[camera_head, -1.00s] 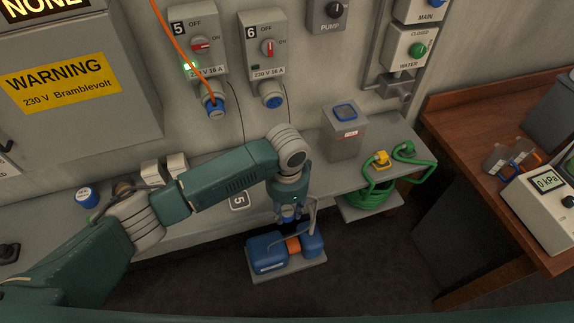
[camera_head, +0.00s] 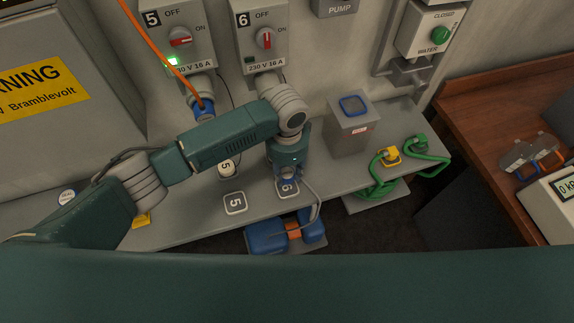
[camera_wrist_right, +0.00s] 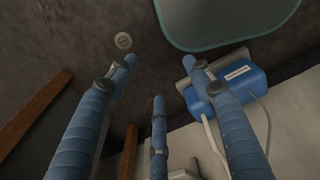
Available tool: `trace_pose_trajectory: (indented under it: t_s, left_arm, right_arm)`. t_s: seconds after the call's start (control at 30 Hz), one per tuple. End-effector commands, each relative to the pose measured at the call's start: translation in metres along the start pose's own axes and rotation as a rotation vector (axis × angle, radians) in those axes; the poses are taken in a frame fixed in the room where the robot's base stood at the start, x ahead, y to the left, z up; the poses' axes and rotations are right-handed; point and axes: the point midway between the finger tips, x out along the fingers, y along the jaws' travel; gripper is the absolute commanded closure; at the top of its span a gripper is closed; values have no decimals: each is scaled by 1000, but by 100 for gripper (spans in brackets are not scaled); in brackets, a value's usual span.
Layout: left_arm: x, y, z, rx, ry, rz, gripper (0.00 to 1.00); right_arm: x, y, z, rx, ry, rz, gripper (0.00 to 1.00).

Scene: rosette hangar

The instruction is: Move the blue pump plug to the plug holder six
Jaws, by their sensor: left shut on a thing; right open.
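My left gripper (camera_head: 287,172) is shut, low over the bench near a plate marked 6 (camera_head: 288,188). It is on what appears to be the blue pump plug, which is mostly hidden by the fingers. A grey cable runs from there to the blue pump (camera_head: 266,238) below the bench edge. The switch box marked 6 (camera_head: 262,35) is on the wall, its socket partly behind my arm. Which part is plug holder six is unclear. My right gripper (camera_wrist_right: 160,78) is open and empty in the right wrist view, with the pump (camera_wrist_right: 238,80) beyond its fingers.
Switch box 5 (camera_head: 178,35) has an orange cable (camera_head: 160,45) in its socket.

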Motion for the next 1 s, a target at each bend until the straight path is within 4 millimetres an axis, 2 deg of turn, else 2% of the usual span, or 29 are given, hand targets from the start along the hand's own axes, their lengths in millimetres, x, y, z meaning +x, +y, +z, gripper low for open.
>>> trace_pose_trajectory:
  t_s: [0.13,0.27,0.43,0.63,1.0]
  left_arm:
    - [13,0,0,-1,0,0,100]
    - [28,0,0,0,0,-1,100]
    - [44,0,0,1,1,-2,100]
    - [50,0,0,1,1,-2,100]
    - [48,0,0,0,0,-2,100]
  right_arm:
    - [2,-2,20,-1,-28,-2,49]
    - [10,-1,30,-2,-41,-1,49]
    - [28,3,21,-2,-26,3,49]
    - [34,5,0,-3,6,6,49]
    - [31,3,14,-3,-15,3,49]
